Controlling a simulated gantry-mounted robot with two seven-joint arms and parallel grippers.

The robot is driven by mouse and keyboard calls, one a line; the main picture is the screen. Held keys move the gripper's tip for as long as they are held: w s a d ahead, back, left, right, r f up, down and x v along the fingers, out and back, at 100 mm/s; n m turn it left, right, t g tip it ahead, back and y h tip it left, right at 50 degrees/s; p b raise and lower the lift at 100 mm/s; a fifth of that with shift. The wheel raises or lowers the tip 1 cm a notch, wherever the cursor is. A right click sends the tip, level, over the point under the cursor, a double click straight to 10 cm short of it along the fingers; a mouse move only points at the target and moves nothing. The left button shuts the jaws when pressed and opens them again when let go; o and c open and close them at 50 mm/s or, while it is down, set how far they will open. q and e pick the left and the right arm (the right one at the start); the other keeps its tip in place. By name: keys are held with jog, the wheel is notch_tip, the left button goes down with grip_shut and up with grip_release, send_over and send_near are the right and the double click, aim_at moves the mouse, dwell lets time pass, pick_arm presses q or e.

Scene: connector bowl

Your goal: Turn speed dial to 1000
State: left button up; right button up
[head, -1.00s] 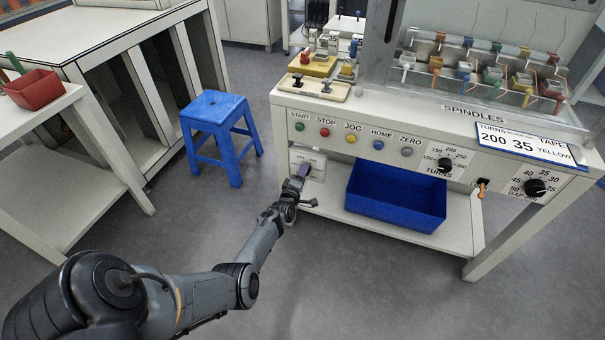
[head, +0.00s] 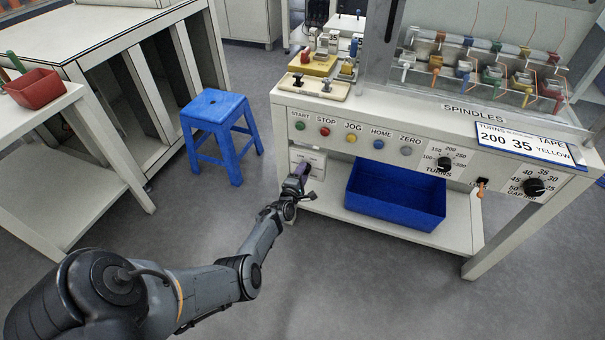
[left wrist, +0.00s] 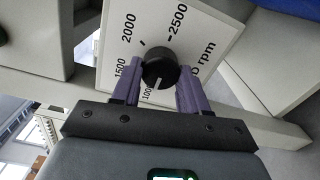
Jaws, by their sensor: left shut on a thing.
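The speed dial is a round black knob (left wrist: 160,68) on a white scale plate (left wrist: 205,35) marked 1000, 1500, 2000, 2500 and rpm in the left wrist view. A pale mark on the knob's lower edge appears to face the 1000 label, which is partly hidden by my gripper. My left gripper (left wrist: 159,80) has its purple fingers on either side of the knob and is shut on it. In the head view, my left gripper (head: 299,174) is at the small white panel (head: 313,160) below the START button; the knob is hidden there. My right gripper is out of view.
A blue bin (head: 395,195) sits on the lower shelf just right of my left gripper. Above is a row of buttons (head: 350,138). The turns dial (head: 444,163) and another black dial (head: 534,187) are farther right. A blue stool (head: 220,135) stands left, with open floor between.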

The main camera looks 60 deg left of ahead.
pick_arm(q)
jog(key=o, duration=1.1)
jog(key=shift+c, duration=0.2)
jog(key=p+v, duration=0.6)
jog(key=v, duration=0.4)
jog(key=shift+s+d, duration=0.15)
jog(key=shift+s, duration=0.2)
jog(key=shift+r, duration=0.1)
